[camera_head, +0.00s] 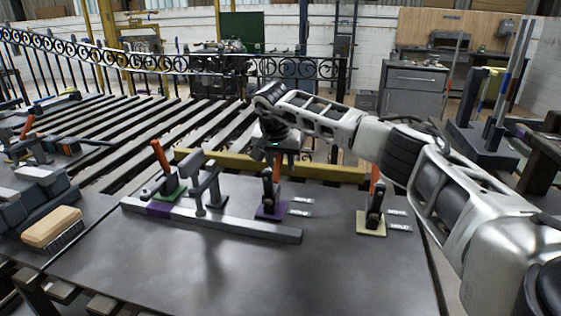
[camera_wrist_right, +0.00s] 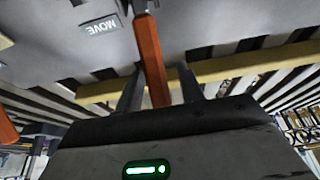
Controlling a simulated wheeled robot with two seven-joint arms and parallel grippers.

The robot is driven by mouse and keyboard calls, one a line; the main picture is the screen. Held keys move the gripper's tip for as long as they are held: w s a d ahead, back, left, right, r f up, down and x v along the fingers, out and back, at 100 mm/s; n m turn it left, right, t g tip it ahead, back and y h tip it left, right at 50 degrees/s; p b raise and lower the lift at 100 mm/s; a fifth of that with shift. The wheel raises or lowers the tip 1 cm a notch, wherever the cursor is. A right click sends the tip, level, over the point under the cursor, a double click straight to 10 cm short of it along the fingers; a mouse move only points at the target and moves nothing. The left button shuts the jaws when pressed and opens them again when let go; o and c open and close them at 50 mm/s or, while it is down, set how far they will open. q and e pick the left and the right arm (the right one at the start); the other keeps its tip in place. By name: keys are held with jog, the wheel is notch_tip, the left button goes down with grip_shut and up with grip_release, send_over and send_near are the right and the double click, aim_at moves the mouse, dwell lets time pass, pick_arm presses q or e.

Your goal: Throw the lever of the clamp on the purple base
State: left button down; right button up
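The clamp on the purple base (camera_head: 272,212) stands at the middle of the dark table, with a black body (camera_head: 269,188) and an upright orange lever (camera_head: 277,168). My right gripper (camera_head: 281,161) is above and behind this clamp, at the lever's top. In the right wrist view the orange lever (camera_wrist_right: 150,60) lies between the two dark fingers (camera_wrist_right: 159,92), with a visible gap on both sides. The fingers are open. My left gripper does not show.
A clamp on a green base (camera_head: 173,190) stands left, next to a long grey bar (camera_head: 235,222). A clamp on a yellow base (camera_head: 370,223) stands right. Small white labels (camera_head: 301,200) lie beside the purple base. A brush (camera_head: 52,229) lies far left. The table's front is clear.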

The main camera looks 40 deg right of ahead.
grip_shut()
